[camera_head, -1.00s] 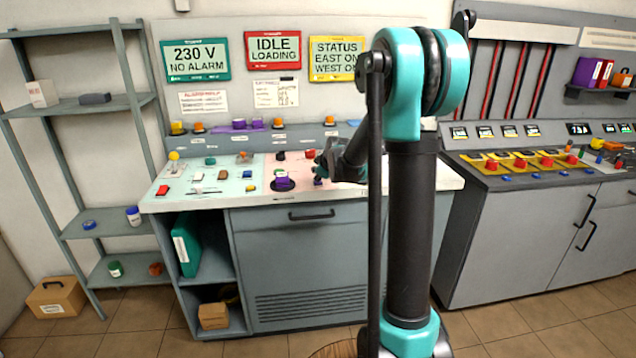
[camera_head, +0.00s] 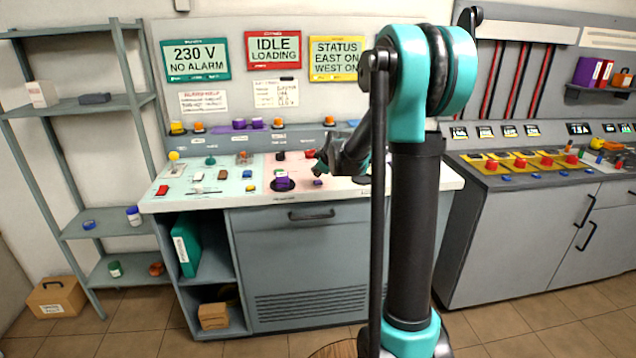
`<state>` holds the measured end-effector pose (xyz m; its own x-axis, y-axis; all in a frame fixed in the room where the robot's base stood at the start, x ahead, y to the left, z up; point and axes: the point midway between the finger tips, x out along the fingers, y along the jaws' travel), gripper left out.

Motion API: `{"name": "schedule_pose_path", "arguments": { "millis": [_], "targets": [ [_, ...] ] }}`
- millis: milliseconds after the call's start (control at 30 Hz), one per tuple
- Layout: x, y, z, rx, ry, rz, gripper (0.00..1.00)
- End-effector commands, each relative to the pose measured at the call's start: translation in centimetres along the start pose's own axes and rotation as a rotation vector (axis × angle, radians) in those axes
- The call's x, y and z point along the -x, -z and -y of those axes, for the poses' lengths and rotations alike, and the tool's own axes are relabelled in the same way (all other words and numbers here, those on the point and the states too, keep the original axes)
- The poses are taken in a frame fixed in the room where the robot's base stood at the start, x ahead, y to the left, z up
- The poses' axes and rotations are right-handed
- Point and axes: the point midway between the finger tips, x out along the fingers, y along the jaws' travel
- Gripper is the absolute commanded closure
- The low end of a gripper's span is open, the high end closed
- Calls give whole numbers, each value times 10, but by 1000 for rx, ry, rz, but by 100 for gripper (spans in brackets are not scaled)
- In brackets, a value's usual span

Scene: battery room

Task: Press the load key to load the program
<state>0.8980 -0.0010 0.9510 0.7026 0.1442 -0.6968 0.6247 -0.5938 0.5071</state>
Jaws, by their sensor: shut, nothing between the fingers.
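The control desk (camera_head: 345,199) stands in the middle, with several coloured keys and knobs on its sloped top. A purple knob (camera_head: 282,180) sits on a black round base on its pink part. A small purple key (camera_head: 317,182) lies to the right of it. I cannot read which one is the load key. My gripper (camera_head: 321,166) is small in view, shut and empty, above the pink part near the small purple key. My arm hides the right part of the desk top. The red screen (camera_head: 273,50) reads "IDLE LOADING".
A green screen (camera_head: 195,60) reads "230 V NO ALARM" and a yellow one (camera_head: 337,58) reads "STATUS EAST ON WEST ON". A grey shelf rack (camera_head: 80,105) stands left. A second desk (camera_head: 510,235) with red buttons stands right. Floor shows in front.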

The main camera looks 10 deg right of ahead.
Motion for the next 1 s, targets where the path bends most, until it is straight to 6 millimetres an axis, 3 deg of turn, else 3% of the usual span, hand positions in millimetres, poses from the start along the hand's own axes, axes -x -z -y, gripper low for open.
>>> {"name": "schedule_pose_path", "arguments": {
  "millis": [600,1000],
  "targets": [
    [33,24,-24,0,0,0,100],
    [35,25,-25,0,0,0,100]
  ]
}}
